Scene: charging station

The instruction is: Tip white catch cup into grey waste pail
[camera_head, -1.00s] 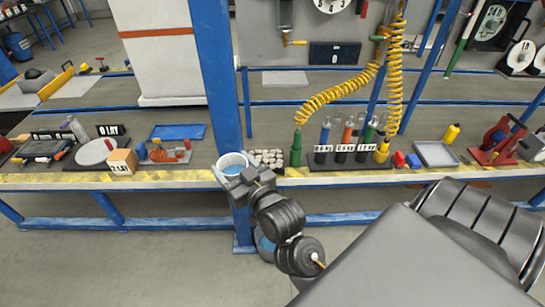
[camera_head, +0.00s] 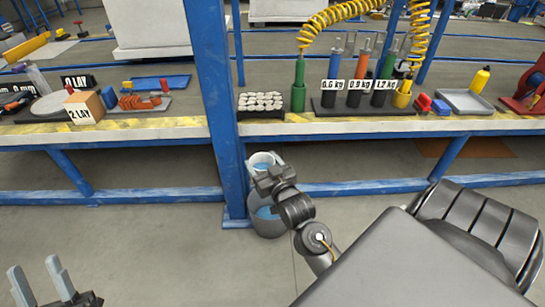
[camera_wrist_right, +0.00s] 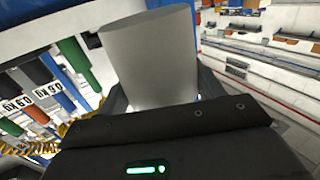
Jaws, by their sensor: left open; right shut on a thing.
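The white catch cup (camera_head: 257,158) shows blue liquid inside and looks roughly upright. My right gripper (camera_head: 268,176) is shut on it and holds it below the bench edge, in front of the blue post. In the right wrist view the cup (camera_wrist_right: 152,62) appears as a plain pale cylinder between the fingers. The grey waste pail (camera_head: 266,229) stands on the floor beneath the cup and gripper, with blue contents showing. My right arm hides part of its rim. My left gripper (camera_head: 42,283) is open and empty at the lower left.
A blue post (camera_head: 212,90) rises close beside the cup and pail. The bench's yellow front edge (camera_head: 130,128) and a blue lower rail (camera_head: 350,187) run behind. Weight-labelled cylinders and a pebble tray (camera_head: 260,103) stand on the bench. The floor at left is clear.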

